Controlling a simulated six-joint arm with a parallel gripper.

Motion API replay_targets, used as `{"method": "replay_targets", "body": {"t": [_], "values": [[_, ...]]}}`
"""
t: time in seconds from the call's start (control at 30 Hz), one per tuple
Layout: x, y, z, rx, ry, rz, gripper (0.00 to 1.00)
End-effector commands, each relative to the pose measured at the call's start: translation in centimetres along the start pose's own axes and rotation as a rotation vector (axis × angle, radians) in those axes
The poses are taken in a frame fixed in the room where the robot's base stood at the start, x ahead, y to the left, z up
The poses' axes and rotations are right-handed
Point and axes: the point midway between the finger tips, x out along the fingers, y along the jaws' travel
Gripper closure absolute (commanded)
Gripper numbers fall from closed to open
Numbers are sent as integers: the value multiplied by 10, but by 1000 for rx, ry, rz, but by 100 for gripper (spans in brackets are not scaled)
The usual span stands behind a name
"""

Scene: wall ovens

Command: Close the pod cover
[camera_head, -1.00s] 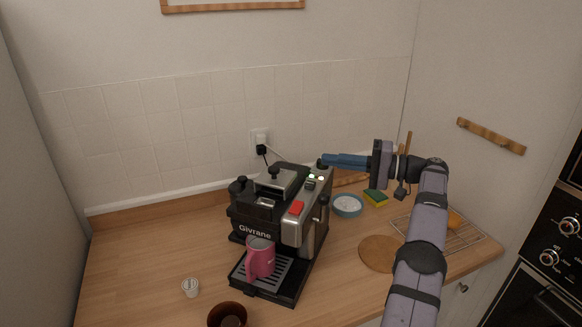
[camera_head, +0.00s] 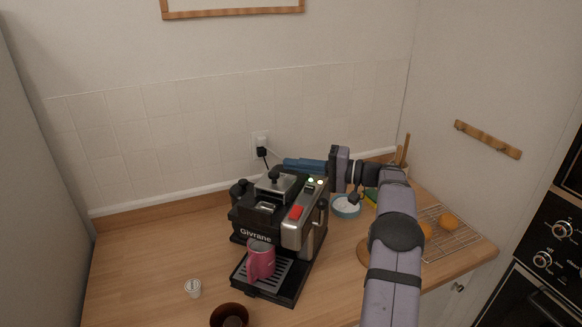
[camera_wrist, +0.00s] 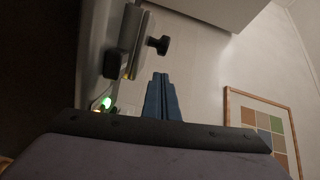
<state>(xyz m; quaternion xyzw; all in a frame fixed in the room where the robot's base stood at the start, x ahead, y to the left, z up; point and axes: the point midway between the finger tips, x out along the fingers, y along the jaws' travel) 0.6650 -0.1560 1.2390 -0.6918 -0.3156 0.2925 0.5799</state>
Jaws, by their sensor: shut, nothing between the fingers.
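The black and silver coffee machine (camera_head: 262,222) stands on the counter. Its pod cover (camera_head: 281,185) is a silver plate at the top with a black knob; I cannot tell exactly how far it is tilted. A pink mug (camera_head: 260,262) stands on the drip tray. My gripper (camera_head: 286,164) has its blue fingers shut and empty, pointing left, just above and behind the cover in the head view. In the wrist view the shut fingers (camera_wrist: 160,76) are apart from the cover (camera_wrist: 131,30) and its knob, which lie to their upper left.
A white pod (camera_head: 193,288) and a brown bowl (camera_head: 229,315) are on the counter at front left. A blue bowl (camera_head: 346,208) and a wire rack (camera_head: 452,238) with oranges are at right. A plug (camera_head: 261,151) is in the wall behind. The left counter is mostly clear.

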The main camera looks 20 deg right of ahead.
Motion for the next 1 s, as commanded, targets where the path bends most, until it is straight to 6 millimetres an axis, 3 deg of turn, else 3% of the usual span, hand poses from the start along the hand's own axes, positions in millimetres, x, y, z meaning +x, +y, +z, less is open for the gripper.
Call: {"method": "replay_targets", "body": {"t": [0.4,1.0], "values": [[5,-1,19,2,-1,-1,100],[6,0,24,-1,-1,-1,100]]}}
